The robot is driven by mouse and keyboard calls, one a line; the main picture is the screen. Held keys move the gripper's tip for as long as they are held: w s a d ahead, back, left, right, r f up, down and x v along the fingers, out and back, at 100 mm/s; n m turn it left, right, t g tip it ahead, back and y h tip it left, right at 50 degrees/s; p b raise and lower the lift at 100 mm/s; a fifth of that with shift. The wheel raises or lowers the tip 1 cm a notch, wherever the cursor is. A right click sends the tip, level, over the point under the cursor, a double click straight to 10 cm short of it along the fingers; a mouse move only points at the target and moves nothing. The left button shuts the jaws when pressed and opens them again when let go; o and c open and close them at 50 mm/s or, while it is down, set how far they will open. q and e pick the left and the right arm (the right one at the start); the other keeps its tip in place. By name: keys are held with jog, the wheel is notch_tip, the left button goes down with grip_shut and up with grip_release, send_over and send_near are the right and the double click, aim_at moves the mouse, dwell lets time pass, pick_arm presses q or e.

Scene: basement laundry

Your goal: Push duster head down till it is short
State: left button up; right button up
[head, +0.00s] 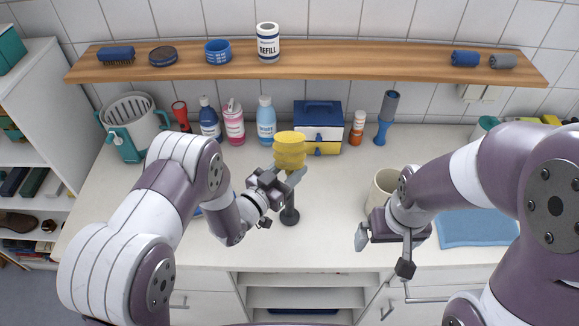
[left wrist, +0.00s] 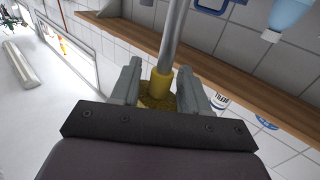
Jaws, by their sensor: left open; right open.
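The duster stands upright on the counter, with a ribbed yellow head (head: 290,148) on top and a dark base (head: 289,217) below. My left gripper (head: 286,180) is open at the duster, just under the yellow head. In the left wrist view its two fingers (left wrist: 158,92) lie either side of the duster's yellow collar (left wrist: 160,83), with the grey pole (left wrist: 173,35) running away past them. Contact between fingers and collar cannot be told. Part of the pole is hidden by the gripper in the head view. My right gripper (head: 384,254) is open and empty at the counter's front edge.
A wooden shelf (head: 340,60) with a brush, tins and rolls runs above the counter. Bottles, a blue and yellow box (head: 318,128) and a grey-green bucket (head: 127,122) line the wall. A cream cup (head: 383,188) and blue cloth (head: 477,229) lie right. The counter around the duster's base is clear.

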pick_arm(q)
grip_shut()
notch_tip(320, 180, down, 4)
jog(key=b, duration=0.4)
jog(key=shift+f, duration=0.15)
jog(key=shift+r, duration=0.25)
grip_release()
jog(key=shift+s, duration=0.1)
